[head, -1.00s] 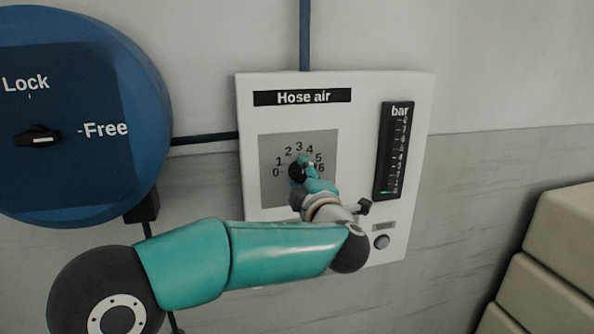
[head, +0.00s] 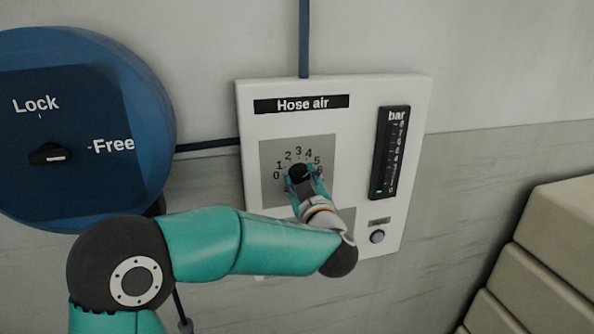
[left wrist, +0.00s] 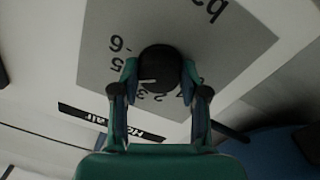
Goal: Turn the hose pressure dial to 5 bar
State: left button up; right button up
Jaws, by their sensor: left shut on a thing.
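The black pressure dial (head: 299,173) sits on a grey plate, with numbers 0 to 6 around it, on the white "Hose air" panel (head: 350,240). My left gripper (head: 304,180) is shut on the dial from below. In the left wrist view the dial (left wrist: 160,62) lies between the two fingertips of the left gripper (left wrist: 160,75). A pale mark on the dial shows there, but I cannot tell exactly which number it points to. The fingers hide some numbers. The bar gauge (head: 390,150) shows a small green light near its bottom end. My right gripper is not seen.
A round blue housing (head: 150,110) with a Lock/Free switch (head: 50,154) stands out at the left. A small round button (head: 377,237) is at the panel's lower right. Pale stacked blocks (head: 550,240) fill the lower right corner. The wall between is clear.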

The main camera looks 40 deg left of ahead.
pick_arm(q)
jog(key=shift+d+f+m+p, duration=0.15)
jog(key=shift+f+m+p, duration=0.2)
jog(key=shift+m, duration=0.25)
jog(key=shift+f, duration=0.1)
jog(key=o, duration=1.1)
jog(key=shift+o, duration=0.2)
jog(key=shift+r, duration=0.25)
jog(key=v, duration=1.2)
